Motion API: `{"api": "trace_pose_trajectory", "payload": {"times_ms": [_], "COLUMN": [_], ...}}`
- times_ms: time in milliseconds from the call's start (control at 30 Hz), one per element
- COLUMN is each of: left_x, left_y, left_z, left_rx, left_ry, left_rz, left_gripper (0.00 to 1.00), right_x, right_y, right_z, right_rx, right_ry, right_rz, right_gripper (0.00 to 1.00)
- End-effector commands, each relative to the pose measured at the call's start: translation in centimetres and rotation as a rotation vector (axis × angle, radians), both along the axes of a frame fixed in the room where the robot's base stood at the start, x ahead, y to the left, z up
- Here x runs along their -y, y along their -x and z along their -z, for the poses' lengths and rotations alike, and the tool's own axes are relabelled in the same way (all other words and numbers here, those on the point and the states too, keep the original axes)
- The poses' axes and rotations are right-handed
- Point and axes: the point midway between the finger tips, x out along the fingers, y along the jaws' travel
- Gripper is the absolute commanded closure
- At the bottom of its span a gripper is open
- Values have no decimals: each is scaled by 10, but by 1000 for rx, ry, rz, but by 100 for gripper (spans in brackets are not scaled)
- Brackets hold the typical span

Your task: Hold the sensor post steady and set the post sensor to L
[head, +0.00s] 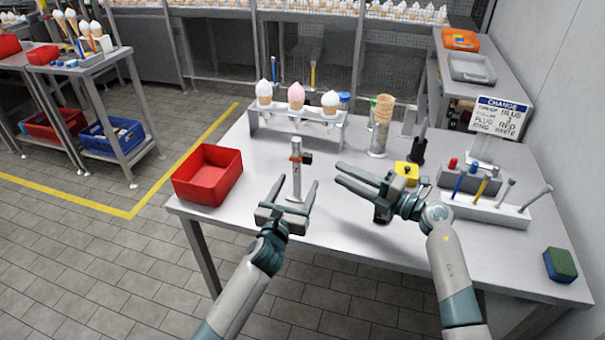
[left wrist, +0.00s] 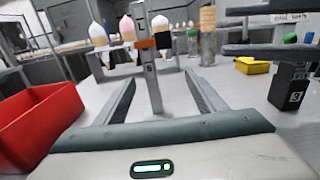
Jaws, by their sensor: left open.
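The sensor post (head: 296,182) is a grey upright post near the table's front edge, with an orange part and a small dark sensor block (head: 308,158) sticking out to the right near its top. The post also shows in the left wrist view (left wrist: 152,86).
A red bin (head: 208,176) stands left of the post. A rack (head: 297,122) of ice cream cones stands behind. The table front between the arms is clear.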

Motion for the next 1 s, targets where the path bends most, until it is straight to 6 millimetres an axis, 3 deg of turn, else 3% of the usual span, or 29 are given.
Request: {"api": "trace_pose_trajectory", "payload": {"times_ms": [200, 400, 833, 867, 1000], "left_x": [10, 15, 17, 17, 17], "left_y": [-33, -50, -55, -55, -55], "left_z": [-1, 0, 0, 0, 0], "left_rx": [-1, 0, 0, 0, 0], "left_ry": [3, 1, 1, 1, 1], "left_rz": [-1, -1, 0, 0, 0], "left_gripper": [36, 36, 36, 38, 72], "right_x": [0, 0, 0, 0, 0], "right_y": [0, 0, 0, 0, 0], "right_z": [0, 0, 0, 0, 0], "right_rx": [0, 0, 0, 0, 0], "right_ry": [0, 0, 0, 0, 0], "right_rz": [0, 0, 0, 0, 0], "right_gripper": [69, 69, 69, 69, 69]}}
